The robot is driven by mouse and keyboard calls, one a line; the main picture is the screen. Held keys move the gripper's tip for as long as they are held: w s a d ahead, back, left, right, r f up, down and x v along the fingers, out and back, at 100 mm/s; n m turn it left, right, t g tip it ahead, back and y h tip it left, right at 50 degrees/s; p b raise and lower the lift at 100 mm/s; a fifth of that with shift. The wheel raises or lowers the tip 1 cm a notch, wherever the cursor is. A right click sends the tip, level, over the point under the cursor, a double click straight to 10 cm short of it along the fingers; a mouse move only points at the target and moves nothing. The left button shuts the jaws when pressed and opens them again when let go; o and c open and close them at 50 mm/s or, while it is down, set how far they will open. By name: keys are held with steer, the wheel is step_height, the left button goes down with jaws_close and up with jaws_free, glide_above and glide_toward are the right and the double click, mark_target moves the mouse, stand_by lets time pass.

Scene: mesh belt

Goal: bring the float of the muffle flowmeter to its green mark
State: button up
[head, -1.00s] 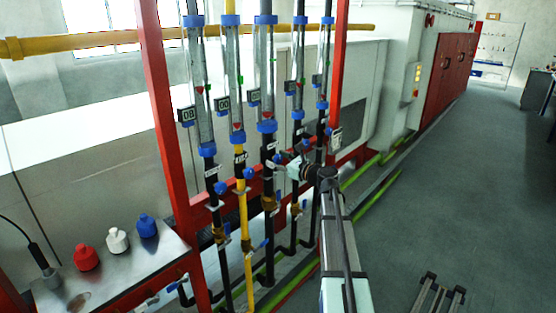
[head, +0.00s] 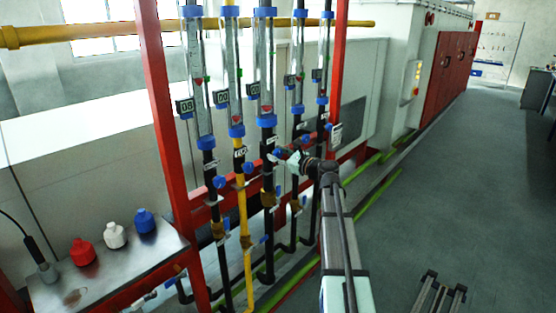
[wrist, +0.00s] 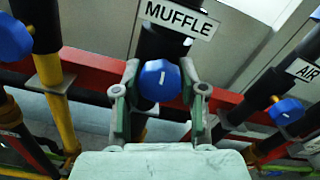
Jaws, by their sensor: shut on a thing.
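The muffle flowmeter (head: 266,60) is the middle upright glass tube in the head view, with blue end collars. Its small red float (head: 267,109) appears low in the tube, below the green mark (head: 271,80); both are small and hard to read. Its grey display (head: 253,91) seems to read 00. In the wrist view, the MUFFLE label (wrist: 178,17) is on the black pipe above the blue valve knob (wrist: 160,80). My gripper (wrist: 158,72) has one finger on each side of this knob and is shut on it. My gripper (head: 283,156) partly hides the knob in the head view.
Other flowmeter tubes (head: 196,75) stand close on both sides. The AIR pipe's blue knob (wrist: 286,110) is to the right, another blue knob (wrist: 12,38) to the left. A red frame post (head: 158,100) stands at left. The floor (head: 430,200) at right is mostly clear.

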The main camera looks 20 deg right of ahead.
steer(key=n+b, duration=0.1)
steer(key=b, duration=0.1)
steer(key=n+b, duration=0.1)
steer(key=n, duration=0.1)
steer(key=n+b, duration=0.1)
steer(key=b, duration=0.1)
steer(key=shift+f+b, duration=0.25)
steer(key=shift+b, duration=0.1)
steer(key=n+b, duration=0.4)
steer(key=shift+w+b, duration=0.1)
steer(key=shift+b, duration=0.2)
steer(key=n+b, duration=0.4)
steer(key=b, duration=0.1)
steer(key=shift+r+n, duration=0.1)
steer(key=shift+n, duration=0.2)
steer(key=n+b, duration=0.4)
steer(key=b, duration=0.1)
steer(key=shift+b, duration=0.3)
steer(key=n+b, duration=0.5)
steer(key=shift+r, duration=0.1)
steer(key=n+b, duration=0.7)
steer(key=n, duration=0.1)
steer(key=shift+b, duration=0.4)
steer(key=shift+r+n+b, duration=0.15)
steer(key=shift+n+b, duration=0.6)
steer(key=shift+n, duration=0.2)
steer(key=shift+r+n+b, duration=0.1)
steer(key=shift+n+b, duration=0.6)
steer(key=shift+n, duration=0.25)
